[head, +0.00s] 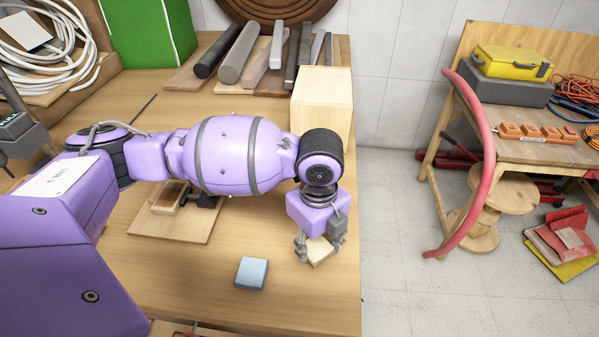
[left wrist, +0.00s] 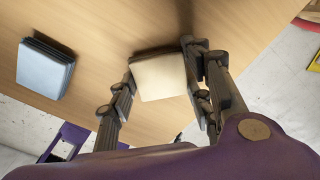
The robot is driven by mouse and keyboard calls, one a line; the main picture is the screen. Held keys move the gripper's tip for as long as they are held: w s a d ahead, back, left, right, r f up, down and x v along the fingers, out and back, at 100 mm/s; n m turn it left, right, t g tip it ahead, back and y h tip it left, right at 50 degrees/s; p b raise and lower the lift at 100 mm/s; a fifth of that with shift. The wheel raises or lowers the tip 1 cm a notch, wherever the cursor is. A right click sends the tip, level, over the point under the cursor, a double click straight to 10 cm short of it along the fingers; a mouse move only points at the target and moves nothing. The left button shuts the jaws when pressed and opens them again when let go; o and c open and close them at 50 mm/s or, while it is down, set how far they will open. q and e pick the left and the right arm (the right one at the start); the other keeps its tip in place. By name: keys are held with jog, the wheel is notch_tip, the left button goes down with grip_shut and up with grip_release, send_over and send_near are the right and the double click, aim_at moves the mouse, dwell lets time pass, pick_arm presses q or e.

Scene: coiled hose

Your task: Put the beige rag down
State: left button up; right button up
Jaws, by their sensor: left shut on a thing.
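The beige rag (head: 319,251) is a small folded square at the right edge of the wooden workbench. My left gripper (head: 320,248) points down over it, with its fingers on either side of the rag. In the left wrist view the rag (left wrist: 160,77) sits between the two fingers of my left gripper (left wrist: 163,90), which is shut on it. The rag is at or just above the bench top; I cannot tell if it touches. My right gripper is not in view.
A folded blue rag (head: 251,273) lies on the workbench (head: 190,285) left of the gripper, also in the left wrist view (left wrist: 44,68). A pale wooden block (head: 322,100) stands behind my arm. Dark and wooden bars (head: 238,55) lie at the back. A red hose (head: 487,150) hangs off the right-hand table.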

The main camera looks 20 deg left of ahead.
aim_at(315, 247)
pick_arm(q)
jog(key=o, duration=1.2)
notch_tip(315, 247, up, 12)
jog(key=p, duration=0.1)
jog(key=shift+r, duration=0.15)
jog(key=shift+s, duration=0.1)
